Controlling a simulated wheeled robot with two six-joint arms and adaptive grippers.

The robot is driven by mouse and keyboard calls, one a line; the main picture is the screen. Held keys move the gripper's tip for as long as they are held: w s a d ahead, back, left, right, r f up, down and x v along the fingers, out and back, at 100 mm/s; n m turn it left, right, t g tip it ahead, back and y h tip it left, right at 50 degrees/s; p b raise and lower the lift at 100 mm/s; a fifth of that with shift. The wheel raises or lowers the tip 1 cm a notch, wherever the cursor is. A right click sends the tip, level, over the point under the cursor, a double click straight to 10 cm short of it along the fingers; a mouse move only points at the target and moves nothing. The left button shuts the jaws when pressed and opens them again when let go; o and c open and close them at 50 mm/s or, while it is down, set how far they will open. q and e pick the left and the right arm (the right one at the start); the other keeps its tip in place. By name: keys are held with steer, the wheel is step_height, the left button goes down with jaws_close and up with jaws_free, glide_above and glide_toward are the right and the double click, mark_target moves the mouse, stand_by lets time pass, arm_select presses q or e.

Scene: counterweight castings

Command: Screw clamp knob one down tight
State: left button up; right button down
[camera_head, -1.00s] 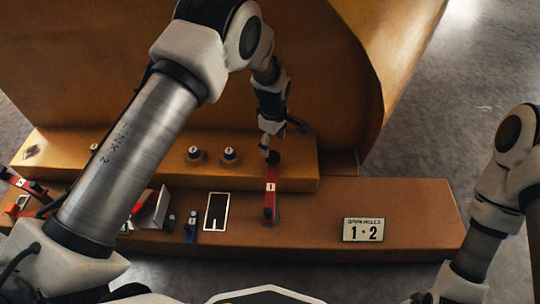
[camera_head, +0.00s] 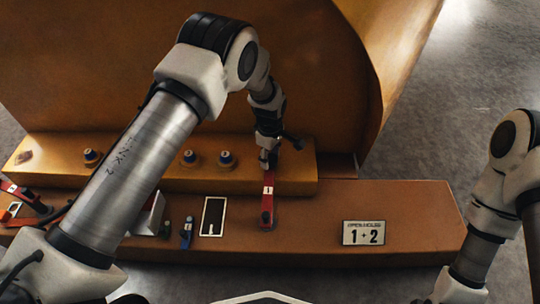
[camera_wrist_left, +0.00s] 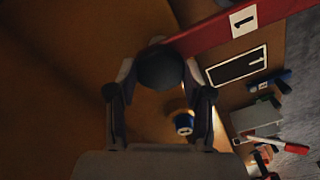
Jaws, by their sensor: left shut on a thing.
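Clamp one is a red bar (camera_head: 268,190) with a white label "1", lying from the brown ledge onto the front board; its label also shows in the left wrist view (camera_wrist_left: 243,20). Its dark round knob (camera_wrist_left: 160,70) sits between the two fingers of my left gripper (camera_wrist_left: 160,78) at the bar's far end. My left gripper (camera_head: 268,162) points down over that end, shut on the knob, and hides most of it in the head view. How far the knob is screwed down cannot be told. My right arm is at the right edge; its gripper is out of view.
Blue-topped knobs (camera_head: 226,158) stand on the ledge left of clamp one. A black, white-framed panel (camera_head: 213,216), a small blue item (camera_head: 187,233) and another red clamp (camera_head: 18,190) are further left.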

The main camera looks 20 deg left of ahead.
arm_select(q)
steer(key=m+p, duration=0.3)
steer(key=shift+r+m+p, duration=0.2)
steer(key=shift+m+p, duration=0.15)
steer(key=shift+m, duration=0.05)
steer(key=m+p, duration=0.2)
steer(key=m, duration=0.2)
steer(key=shift+m+p, duration=0.3)
steer(key=m+p, duration=0.2)
steer(key=m, duration=0.3)
steer(key=shift+f, duration=0.1)
steer(key=m+p, duration=0.1)
steer(key=m, duration=0.5)
steer(key=shift+f, duration=0.1)
steer(key=shift+w, duration=0.1)
steer(key=o, duration=1.2)
